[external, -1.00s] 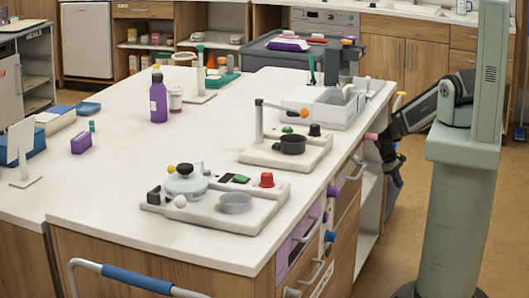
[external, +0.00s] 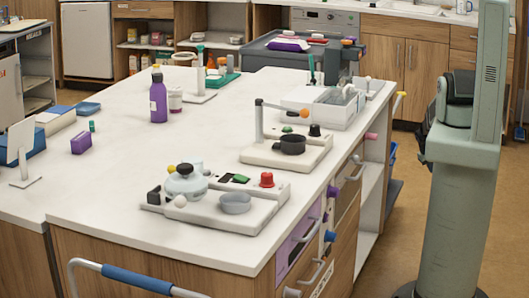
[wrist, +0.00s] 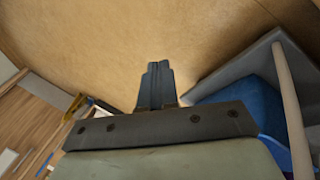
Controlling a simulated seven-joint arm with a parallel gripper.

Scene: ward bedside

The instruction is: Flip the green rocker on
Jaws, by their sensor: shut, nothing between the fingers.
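The green rocker (external: 239,179) sits on the raised back strip of the pale device (external: 205,217) at the near end of the white counter. It lies between a black part and a red knob (external: 266,180). Its tilt is too small to tell. My gripper (wrist: 156,82) shows in the wrist view with its fingers together and empty, over brown floor. In the external view my gripper is not visible, and my arm is mostly hidden behind my column. The rocker is not in the wrist view.
A glass pot (external: 186,184) and a grey bowl (external: 235,203) are on the same device. A second device (external: 283,153) stands behind it. Drawer handles and knobs project from the counter's right side. A blue bin (wrist: 240,108) and a grey panel are close right in the wrist view.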

